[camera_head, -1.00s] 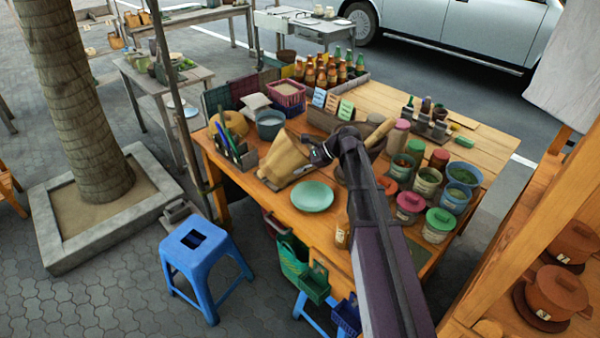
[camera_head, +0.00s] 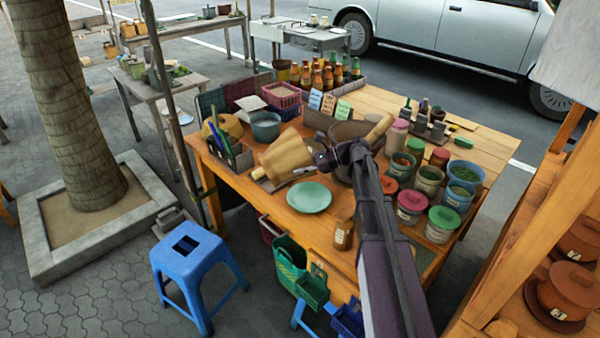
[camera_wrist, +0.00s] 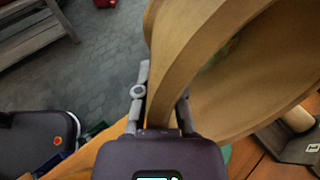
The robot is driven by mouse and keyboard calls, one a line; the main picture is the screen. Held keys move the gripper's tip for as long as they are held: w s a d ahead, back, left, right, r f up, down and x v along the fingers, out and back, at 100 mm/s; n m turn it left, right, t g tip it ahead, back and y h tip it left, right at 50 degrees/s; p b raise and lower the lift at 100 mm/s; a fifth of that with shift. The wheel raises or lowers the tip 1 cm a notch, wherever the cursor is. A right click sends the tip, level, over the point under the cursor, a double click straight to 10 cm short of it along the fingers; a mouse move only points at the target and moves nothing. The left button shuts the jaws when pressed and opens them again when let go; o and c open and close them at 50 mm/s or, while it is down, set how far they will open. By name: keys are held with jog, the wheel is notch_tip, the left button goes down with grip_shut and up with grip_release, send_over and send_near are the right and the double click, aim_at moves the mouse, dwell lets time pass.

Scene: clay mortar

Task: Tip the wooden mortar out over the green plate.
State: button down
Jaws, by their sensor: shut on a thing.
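The wooden mortar (camera_head: 286,154) is pale tan and tilted, its long axis slanting across the left part of the orange table. My gripper (camera_head: 321,158) is shut on its rim, at the right side of the mortar. In the wrist view, the mortar (camera_wrist: 185,45) has its wall between my fingers (camera_wrist: 163,103). Its hollow opens to the right there, with a small dim green patch inside; what that is I cannot tell. The green plate (camera_head: 309,197) lies flat on the table, in front of and to the right of the mortar, with nothing visible on it.
A dark large mortar (camera_head: 346,135) with a pestle (camera_head: 379,129) stands beside my arm. Lidded tubs (camera_head: 411,205) crowd the right. A brown jar (camera_head: 343,234) stands near the front edge.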

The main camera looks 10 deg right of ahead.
aim_at(290, 165)
jog(key=shift+w+d+f+m+y+b, duration=0.15)
jog(key=shift+d+f+y+b, duration=0.35)
jog(key=shift+b, duration=1)
jog(key=shift+w+d+f+m+y+b, duration=0.15)
jog(key=shift+f+y+b, duration=0.6)
jog(key=shift+b, duration=0.75)
jog(key=shift+s+d+r+y, duration=0.1)
jog(key=shift+r+y, duration=0.05)
jog(key=shift+y, duration=0.1)
jog(key=shift+b, duration=0.35)
jog(key=shift+d, duration=0.1)
jog(key=shift+s+r+p, duration=0.1)
jog(key=shift+r+p, duration=0.2)
jog(key=shift+p, duration=0.1)
